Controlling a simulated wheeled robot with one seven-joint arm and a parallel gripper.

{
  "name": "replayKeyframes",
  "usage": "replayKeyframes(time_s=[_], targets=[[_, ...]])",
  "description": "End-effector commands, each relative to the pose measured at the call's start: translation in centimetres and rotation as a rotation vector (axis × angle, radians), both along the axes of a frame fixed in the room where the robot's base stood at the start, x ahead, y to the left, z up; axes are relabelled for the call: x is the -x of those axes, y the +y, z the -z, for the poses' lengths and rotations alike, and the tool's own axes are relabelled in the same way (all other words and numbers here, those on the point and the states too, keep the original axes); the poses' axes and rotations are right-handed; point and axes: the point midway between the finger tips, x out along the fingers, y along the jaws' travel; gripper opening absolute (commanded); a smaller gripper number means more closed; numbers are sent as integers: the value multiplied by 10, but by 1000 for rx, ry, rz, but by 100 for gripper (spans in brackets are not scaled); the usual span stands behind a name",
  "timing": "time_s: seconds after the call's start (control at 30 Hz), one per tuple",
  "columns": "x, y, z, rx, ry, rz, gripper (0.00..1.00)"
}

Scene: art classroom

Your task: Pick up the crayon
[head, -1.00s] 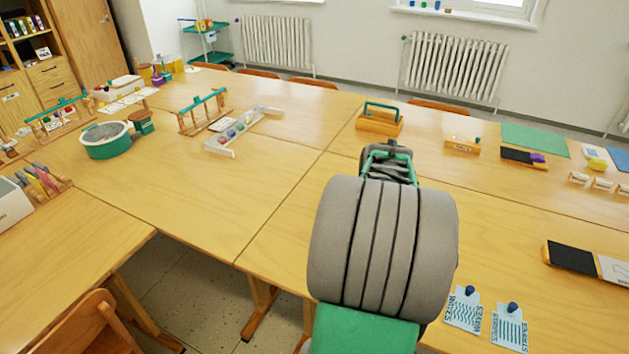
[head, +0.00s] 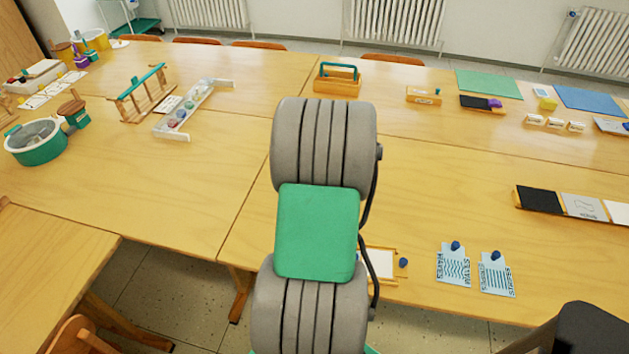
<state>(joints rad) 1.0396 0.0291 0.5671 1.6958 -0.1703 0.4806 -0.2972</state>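I cannot pick out a crayon with certainty in the head view. Small coloured pieces lie in a white tray (head: 160,130) at the left back, too small to identify. A small labelled wooden block (head: 424,96) stands at the back right. Two blue cards, a waves card (head: 452,268) and a second patterned card (head: 496,278), lie near the front edge, each with a dark blue knob. My grey and green arm stands in the middle of the picture and covers part of the table. My gripper does not show in the head view.
A wooden carrier with a green handle (head: 337,80) stands at the back. A wooden rack (head: 143,97) and a green-rimmed tub (head: 37,146) are at left. A small framed white pad (head: 378,264) is partly behind my arm. The right table's middle is clear.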

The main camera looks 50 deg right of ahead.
Motion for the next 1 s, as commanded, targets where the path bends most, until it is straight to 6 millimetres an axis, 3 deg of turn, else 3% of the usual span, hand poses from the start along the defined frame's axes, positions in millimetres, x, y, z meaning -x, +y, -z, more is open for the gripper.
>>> replayKeyframes(time_s=[0.17, 0.67, 1.0], targets=[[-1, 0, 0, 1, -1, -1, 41], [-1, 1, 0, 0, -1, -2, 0], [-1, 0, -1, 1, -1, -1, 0]])
